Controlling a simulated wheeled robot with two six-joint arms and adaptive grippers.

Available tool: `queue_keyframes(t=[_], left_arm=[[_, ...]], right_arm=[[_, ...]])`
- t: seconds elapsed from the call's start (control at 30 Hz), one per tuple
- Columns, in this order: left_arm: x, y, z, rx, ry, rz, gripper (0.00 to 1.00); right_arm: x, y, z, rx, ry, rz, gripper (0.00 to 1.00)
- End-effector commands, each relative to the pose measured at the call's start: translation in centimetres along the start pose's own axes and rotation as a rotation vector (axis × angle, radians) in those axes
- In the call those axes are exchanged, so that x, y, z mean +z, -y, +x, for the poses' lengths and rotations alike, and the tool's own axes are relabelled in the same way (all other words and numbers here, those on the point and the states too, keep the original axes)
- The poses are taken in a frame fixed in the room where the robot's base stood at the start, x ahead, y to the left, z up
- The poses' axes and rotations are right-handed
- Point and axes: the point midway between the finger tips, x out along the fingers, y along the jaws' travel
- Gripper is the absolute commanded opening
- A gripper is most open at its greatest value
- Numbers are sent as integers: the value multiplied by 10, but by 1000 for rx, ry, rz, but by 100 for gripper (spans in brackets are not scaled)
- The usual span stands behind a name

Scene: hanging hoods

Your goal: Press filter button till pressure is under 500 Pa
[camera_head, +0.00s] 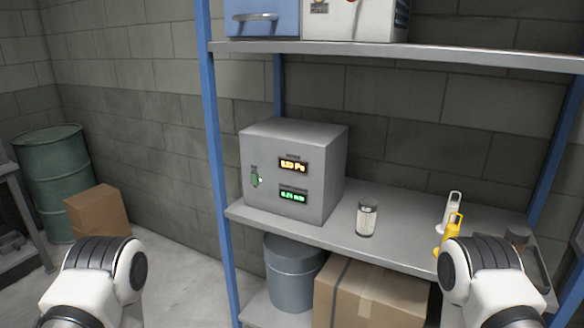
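A grey metal box (270,146) sits on the middle shelf, its front facing me at an angle. An amber display (293,166) on its front shows a reading that ends in "Pa", with digits too small to read surely. A green display (293,196) sits below it, also hard to read. A small green button or switch (255,177) is on the left part of the front. Parts of my arms show at the bottom left and bottom right. Neither gripper is in view, and nothing of mine touches the box.
The shelf unit has blue posts (213,150). A small jar (367,218) and yellow and white tools (451,226) stand right of the box. Below are a grey bucket (292,280) and a cardboard box (370,295). A green barrel (52,180) and carton (97,212) stand left.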

Motion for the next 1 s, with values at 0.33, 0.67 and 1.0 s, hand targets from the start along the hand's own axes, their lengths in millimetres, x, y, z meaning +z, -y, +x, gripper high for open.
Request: queue_keyframes(t=[0.33, 0.67, 1.0], left_arm=[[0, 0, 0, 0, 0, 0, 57], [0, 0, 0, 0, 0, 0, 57], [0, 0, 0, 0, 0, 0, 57]], right_arm=[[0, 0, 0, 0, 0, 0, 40], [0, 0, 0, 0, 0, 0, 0], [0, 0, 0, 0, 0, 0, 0]])
